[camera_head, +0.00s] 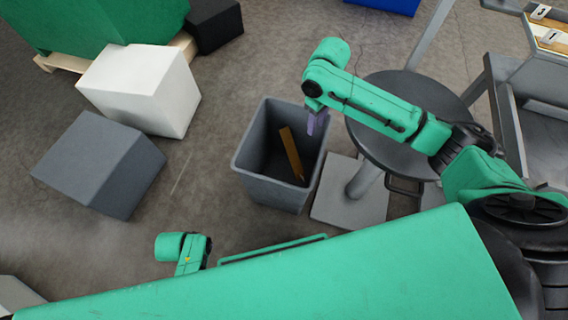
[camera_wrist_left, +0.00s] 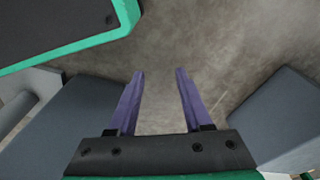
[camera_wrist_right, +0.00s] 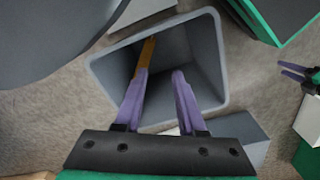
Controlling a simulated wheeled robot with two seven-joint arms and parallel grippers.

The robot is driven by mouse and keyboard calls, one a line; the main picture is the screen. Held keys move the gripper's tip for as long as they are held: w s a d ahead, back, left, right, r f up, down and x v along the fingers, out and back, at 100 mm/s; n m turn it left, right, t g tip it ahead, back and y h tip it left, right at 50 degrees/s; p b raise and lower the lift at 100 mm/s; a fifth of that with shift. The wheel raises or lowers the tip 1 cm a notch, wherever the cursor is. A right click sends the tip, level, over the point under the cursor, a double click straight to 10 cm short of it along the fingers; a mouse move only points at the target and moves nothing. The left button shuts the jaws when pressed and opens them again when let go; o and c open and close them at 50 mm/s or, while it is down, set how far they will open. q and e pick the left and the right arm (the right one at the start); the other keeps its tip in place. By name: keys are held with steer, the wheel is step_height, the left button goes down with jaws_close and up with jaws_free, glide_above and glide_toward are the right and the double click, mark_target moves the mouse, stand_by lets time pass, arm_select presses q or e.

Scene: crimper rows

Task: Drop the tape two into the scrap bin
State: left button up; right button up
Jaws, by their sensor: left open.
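An orange-brown strip (camera_head: 291,155), which looks like the tape two, leans inside the grey scrap bin (camera_head: 268,190). In the right wrist view the strip (camera_wrist_right: 146,55) shows behind my left-hand fingertip, inside the bin (camera_wrist_right: 112,75). No number can be read on it. My right gripper (camera_head: 317,122) is above the bin's far right part, pointing down. Its purple fingers (camera_wrist_right: 163,74) are apart with nothing seen held between them. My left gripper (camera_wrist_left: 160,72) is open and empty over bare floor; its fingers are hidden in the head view.
A round dark stool (camera_head: 385,160) stands right of the bin, above a grey base plate (camera_head: 335,205). A grey metal stand at the right carries labels 3 (camera_head: 541,12) and 1 (camera_head: 551,36). White (camera_head: 145,90) and grey (camera_head: 95,165) boxes sit at the left.

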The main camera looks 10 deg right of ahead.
arm_select(q)
steer(key=s+f, duration=0.1)
steer(key=s+a+f+p, duration=0.1)
steer(key=s+f, duration=0.1)
steer(key=shift+f, duration=0.2)
arm_select(e)
step_height(320, 180, up, 7)
steer(key=shift+f, duration=0.1)
